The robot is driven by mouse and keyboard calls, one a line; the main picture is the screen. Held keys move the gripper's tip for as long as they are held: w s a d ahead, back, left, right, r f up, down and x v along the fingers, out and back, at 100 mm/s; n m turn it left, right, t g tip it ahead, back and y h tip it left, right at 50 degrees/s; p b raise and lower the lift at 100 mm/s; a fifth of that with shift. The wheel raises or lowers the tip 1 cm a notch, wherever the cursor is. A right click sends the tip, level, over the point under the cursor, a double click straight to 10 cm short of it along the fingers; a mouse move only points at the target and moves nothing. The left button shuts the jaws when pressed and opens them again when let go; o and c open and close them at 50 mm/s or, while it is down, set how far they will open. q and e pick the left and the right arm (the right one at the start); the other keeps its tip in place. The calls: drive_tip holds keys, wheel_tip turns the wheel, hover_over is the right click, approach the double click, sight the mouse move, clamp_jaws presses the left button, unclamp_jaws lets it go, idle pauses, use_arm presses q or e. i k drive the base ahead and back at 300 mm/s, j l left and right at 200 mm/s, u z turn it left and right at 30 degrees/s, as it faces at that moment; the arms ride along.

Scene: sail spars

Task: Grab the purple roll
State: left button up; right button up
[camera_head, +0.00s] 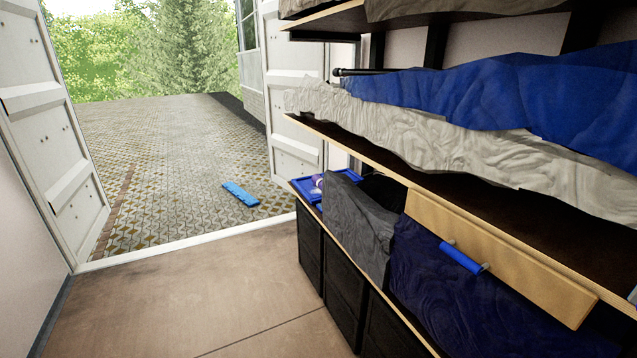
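A small pale purple and white object (317,184), perhaps the purple roll, is at the left end of the lower shelf. It is at the blue tray (345,178); it is too small to tell whether it lies in the tray or against its edge. Part of the tray is hidden behind grey cloth. Neither of my grippers is in view.
The lower shelf also holds grey cloth (358,228), dark blue cloth (450,300) and a wooden board (495,255) with a blue cylinder (463,257) at its front. White and blue sails (500,90) fill the shelf above. The brown floor (190,300) is clear; a blue strip (240,194) lies outside the open doorway.

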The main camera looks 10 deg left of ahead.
sight(317, 180)
drive_tip(key=i+j, duration=0.25)
drive_tip(key=i, duration=0.3)
drive_tip(key=i+j+u, duration=0.1)
drive_tip(key=i, duration=0.45)
drive_tip(key=i+j+z, duration=0.2)
drive_tip(key=i+j, duration=0.15)
drive_tip(key=i+j+z, duration=0.2)
drive_tip(key=i+j, duration=0.25)
drive_tip(key=i+j+z, duration=0.15)
drive_tip(key=i+j, duration=0.25)
drive_tip(key=i+j+z, duration=0.2)
drive_tip(key=j, duration=0.45)
drive_tip(key=i, duration=0.1)
